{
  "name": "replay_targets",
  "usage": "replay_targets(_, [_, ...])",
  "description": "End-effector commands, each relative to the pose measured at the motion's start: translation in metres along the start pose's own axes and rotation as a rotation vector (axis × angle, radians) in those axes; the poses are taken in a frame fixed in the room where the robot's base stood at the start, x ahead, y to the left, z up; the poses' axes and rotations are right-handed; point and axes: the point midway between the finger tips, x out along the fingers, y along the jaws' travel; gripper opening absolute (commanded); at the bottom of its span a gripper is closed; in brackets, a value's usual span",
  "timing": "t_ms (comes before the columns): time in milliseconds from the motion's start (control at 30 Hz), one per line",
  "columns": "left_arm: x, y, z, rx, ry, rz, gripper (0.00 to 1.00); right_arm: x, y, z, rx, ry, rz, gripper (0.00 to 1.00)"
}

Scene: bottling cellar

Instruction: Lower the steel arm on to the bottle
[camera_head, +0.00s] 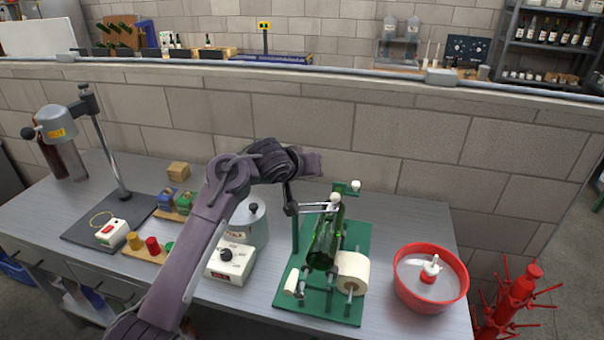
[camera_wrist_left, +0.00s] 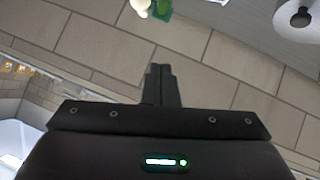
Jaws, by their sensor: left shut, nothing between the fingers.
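The green bottle (camera_head: 325,246) lies tilted on the green stand (camera_head: 325,309). The steel arm (camera_head: 315,208) reaches right from the top of a green post and ends at a pale knob (camera_head: 335,198). It appears raised over the bottle's upper end; contact cannot be told. My left arm crosses in from the lower left, its wrist high behind the stand. My left gripper (camera_wrist_left: 160,74) is shut and empty in the wrist view, pointing at the brick wall and apart from the steel arm. Its fingertips cannot be made out in the head view. My right gripper is not in view.
A red bowl (camera_head: 401,289) stands right of the stand. A lidded metal pot (camera_head: 247,224) and a white control box (camera_head: 230,265) stand left of it. A grey-headed column device (camera_head: 120,170) stands far left. The brick wall (camera_head: 330,135) closes the bench's back.

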Motion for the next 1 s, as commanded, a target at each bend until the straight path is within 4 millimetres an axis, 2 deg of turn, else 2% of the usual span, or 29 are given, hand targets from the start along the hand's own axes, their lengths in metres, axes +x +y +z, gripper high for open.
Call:
replay_targets(100, [-0.014, -0.002, 0.0, -0.003, 0.0, 0.004, 0.0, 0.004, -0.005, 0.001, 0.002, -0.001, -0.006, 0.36])
replay_targets(233, [-0.022, -0.005, -0.001, -0.002, 0.001, 0.001, 0.0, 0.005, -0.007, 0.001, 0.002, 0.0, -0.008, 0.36])
replay_targets(667, [-0.024, -0.008, 0.003, -0.003, -0.002, -0.004, 0.0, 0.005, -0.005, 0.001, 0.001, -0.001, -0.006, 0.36])
replay_targets(767, [-0.022, -0.021, 0.022, -0.003, -0.011, -0.025, 0.0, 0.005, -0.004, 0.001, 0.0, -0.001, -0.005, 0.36])
replay_targets(833, [-0.022, -0.037, 0.046, -0.004, -0.023, -0.053, 0.0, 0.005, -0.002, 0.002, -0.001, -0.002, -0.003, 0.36])
replay_targets(1000, [-0.038, -0.087, 0.127, 0.003, -0.082, -0.151, 0.0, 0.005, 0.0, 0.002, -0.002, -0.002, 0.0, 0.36])
